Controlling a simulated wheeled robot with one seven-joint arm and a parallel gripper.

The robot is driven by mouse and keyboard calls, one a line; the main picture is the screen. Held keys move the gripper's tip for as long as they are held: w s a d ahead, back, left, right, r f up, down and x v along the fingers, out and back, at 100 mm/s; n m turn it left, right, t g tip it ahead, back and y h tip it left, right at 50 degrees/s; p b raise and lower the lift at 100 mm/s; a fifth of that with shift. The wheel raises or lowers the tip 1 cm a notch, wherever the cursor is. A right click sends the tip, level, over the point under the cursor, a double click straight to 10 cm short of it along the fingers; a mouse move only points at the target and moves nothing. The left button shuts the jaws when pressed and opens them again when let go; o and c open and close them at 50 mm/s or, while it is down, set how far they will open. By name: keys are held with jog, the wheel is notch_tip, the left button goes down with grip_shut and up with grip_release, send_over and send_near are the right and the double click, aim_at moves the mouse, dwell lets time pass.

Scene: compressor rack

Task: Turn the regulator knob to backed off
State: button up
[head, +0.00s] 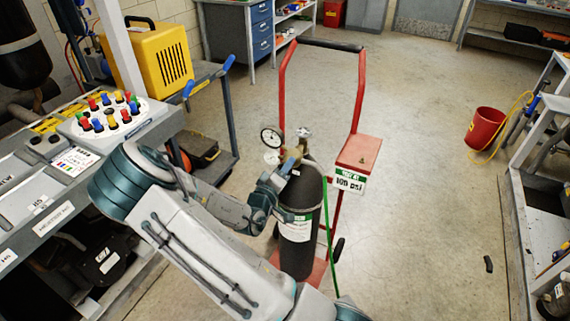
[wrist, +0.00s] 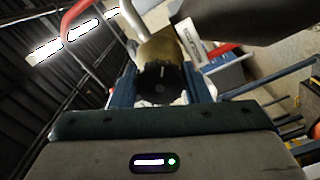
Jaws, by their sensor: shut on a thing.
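A black gas cylinder (head: 297,230) stands upright on a red cart, with a brass regulator (head: 291,160) and two round gauges (head: 271,137) at its top. My gripper (head: 277,182) reaches to the regulator from the left. In the wrist view the dark round regulator knob (wrist: 161,84) sits between the two fingers of my gripper (wrist: 162,88), in front of the brass body (wrist: 160,50). The fingers are shut on the knob. A pale mark shows on the knob's face, but its setting cannot be read. My gripper hides the knob in the head view.
The red hand cart (head: 360,150) carries a sign (head: 347,180) reading 100 psi. A green hose (head: 325,225) hangs beside the cylinder. A bench with colored caps (head: 110,112) stands at left. A red bucket (head: 487,130) is at right. Floor right of the cart is mostly clear.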

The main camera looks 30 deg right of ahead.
jog(key=n+p, duration=0.2)
jog(key=n, duration=0.4)
jog(key=shift+n+p, duration=0.3)
jog(key=n, duration=0.6)
jog(key=n+b, duration=0.2)
jog(key=n, duration=0.4)
jog(key=shift+f+n, duration=0.1)
jog(key=shift+n, duration=0.3)
jog(key=n, duration=0.3)
jog(key=shift+n, duration=1.4)
jog(key=o, duration=1)
jog(key=b+v, duration=0.1)
jog(key=v, duration=1.3)
jog(key=shift+b, duration=0.4)
